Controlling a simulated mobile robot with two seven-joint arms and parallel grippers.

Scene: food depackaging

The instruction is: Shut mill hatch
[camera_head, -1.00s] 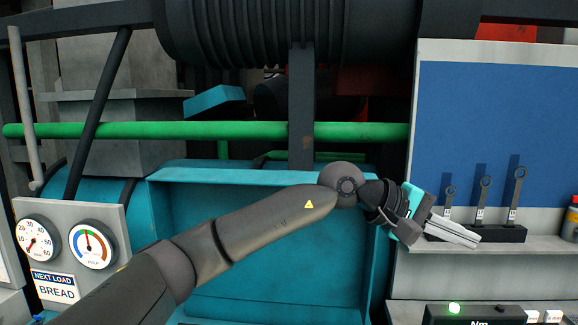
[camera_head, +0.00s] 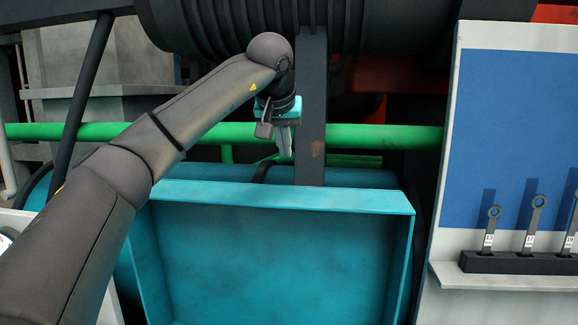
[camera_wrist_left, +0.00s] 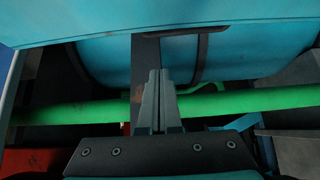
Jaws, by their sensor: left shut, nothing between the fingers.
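A large teal box-like housing (camera_head: 280,197) with an open front fills the lower middle of the head view. I cannot tell which part is the mill hatch. My left gripper (camera_head: 285,145) is shut and empty and points down above the housing's back edge, just left of a dark upright post (camera_head: 312,100). It also shows in the left wrist view (camera_wrist_left: 157,85), its fingers in front of the post and the green rail. Beyond them is a rounded teal surface (camera_wrist_left: 100,60) with dark straps. My right gripper is out of view.
A green rail (camera_head: 390,138) runs across behind the housing. A ribbed dark cylinder (camera_head: 230,25) hangs overhead, close to my left arm. At the right, a blue panel (camera_head: 510,100) stands above a shelf (camera_head: 500,281) with a rack of wrenches (camera_head: 510,263).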

